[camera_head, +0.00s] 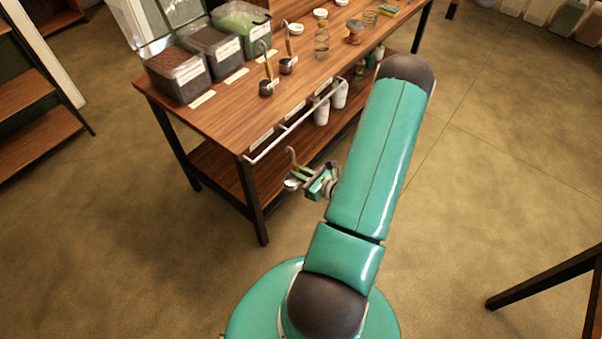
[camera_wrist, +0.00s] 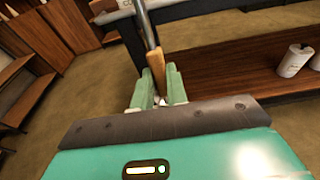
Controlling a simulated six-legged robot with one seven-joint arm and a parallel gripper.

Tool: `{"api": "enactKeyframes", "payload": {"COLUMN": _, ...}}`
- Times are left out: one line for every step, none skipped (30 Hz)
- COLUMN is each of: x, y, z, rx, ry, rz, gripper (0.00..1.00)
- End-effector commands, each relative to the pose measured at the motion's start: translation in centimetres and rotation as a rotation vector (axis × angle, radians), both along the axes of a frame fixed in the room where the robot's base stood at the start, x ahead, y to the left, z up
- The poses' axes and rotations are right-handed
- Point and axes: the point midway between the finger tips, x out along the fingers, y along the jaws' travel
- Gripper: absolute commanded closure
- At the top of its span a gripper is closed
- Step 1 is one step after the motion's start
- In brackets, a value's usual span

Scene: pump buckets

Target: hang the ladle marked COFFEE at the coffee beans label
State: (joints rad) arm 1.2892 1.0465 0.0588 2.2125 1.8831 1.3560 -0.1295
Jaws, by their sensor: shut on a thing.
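My gripper (camera_head: 316,184) is shut on a ladle (camera_head: 292,158) beside the table's near corner. The ladle's curved metal end shows above the gripper and a rounded metal part beside it. In the wrist view, my green fingers (camera_wrist: 158,90) close on its wooden handle (camera_wrist: 173,82), with a metal shaft (camera_wrist: 148,24) rising beyond. Any COFFEE marking is unreadable. A metal rail (camera_head: 283,134) runs along the table's front edge, apart from the ladle in the head view. Pale labels (camera_head: 262,139) line the edge behind the rail; their words are too small to read.
Two more ladles (camera_head: 267,76) (camera_head: 288,57) stand on the wooden table (camera_head: 225,115). Clear bins (camera_head: 187,88) with dark and green contents stand behind them. White cylinders (camera_head: 321,112) are below the rail's far end.

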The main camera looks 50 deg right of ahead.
Motion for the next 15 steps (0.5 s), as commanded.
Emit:
{"api": "enactKeyframes", "payload": {"x": 0.4, "y": 0.1, "z": 0.0, "rx": -0.001, "ry": -0.001, "rz": 0.002, "gripper": 1.00}}
{"api": "enactKeyframes", "payload": {"x": 0.6, "y": 0.1, "z": 0.0, "rx": -0.001, "ry": 0.000, "rz": 0.001, "gripper": 1.00}}
{"api": "enactKeyframes", "payload": {"x": 0.9, "y": 0.1, "z": 0.0, "rx": 0.000, "ry": 0.000, "rz": 0.001, "gripper": 1.00}}
{"api": "enactKeyframes", "payload": {"x": 1.2, "y": 0.1, "z": 0.0, "rx": 0.000, "ry": 0.000, "rz": 0.001, "gripper": 1.00}}
{"api": "enactKeyframes", "payload": {"x": 1.4, "y": 0.1, "z": 0.0, "rx": 0.000, "ry": 0.000, "rz": 0.001, "gripper": 1.00}}
{"api": "enactKeyframes", "payload": {"x": 1.7, "y": 0.1, "z": 0.0, "rx": 0.000, "ry": -0.001, "rz": 0.002, "gripper": 1.00}}
{"api": "enactKeyframes", "payload": {"x": 1.9, "y": 0.1, "z": 0.0, "rx": 0.000, "ry": -0.001, "rz": 0.002, "gripper": 1.00}}
{"api": "enactKeyframes", "payload": {"x": 2.2, "y": 0.1, "z": 0.0, "rx": 0.000, "ry": -0.001, "rz": 0.002, "gripper": 1.00}}
{"api": "enactKeyframes", "payload": {"x": 2.5, "y": 0.1, "z": 0.0, "rx": 0.000, "ry": -0.001, "rz": 0.001, "gripper": 1.00}}
{"api": "enactKeyframes", "payload": {"x": 2.7, "y": 0.1, "z": 0.0, "rx": 0.000, "ry": -0.001, "rz": 0.001, "gripper": 1.00}}
{"api": "enactKeyframes", "payload": {"x": 2.9, "y": 0.2, "z": 0.0, "rx": 0.000, "ry": 0.000, "rz": 0.001, "gripper": 1.00}}
{"api": "enactKeyframes", "payload": {"x": 3.3, "y": 0.2, "z": 0.0, "rx": 0.000, "ry": 0.000, "rz": 0.002, "gripper": 1.00}}
{"api": "enactKeyframes", "payload": {"x": 3.5, "y": 0.2, "z": 0.0, "rx": 0.000, "ry": 0.000, "rz": 0.002, "gripper": 1.00}}
{"api": "enactKeyframes", "payload": {"x": 3.8, "y": 0.2, "z": 0.0, "rx": 0.000, "ry": 0.000, "rz": 0.002, "gripper": 1.00}}
{"api": "enactKeyframes", "payload": {"x": 4.1, "y": 0.2, "z": 0.0, "rx": 0.000, "ry": 0.000, "rz": 0.001, "gripper": 1.00}}
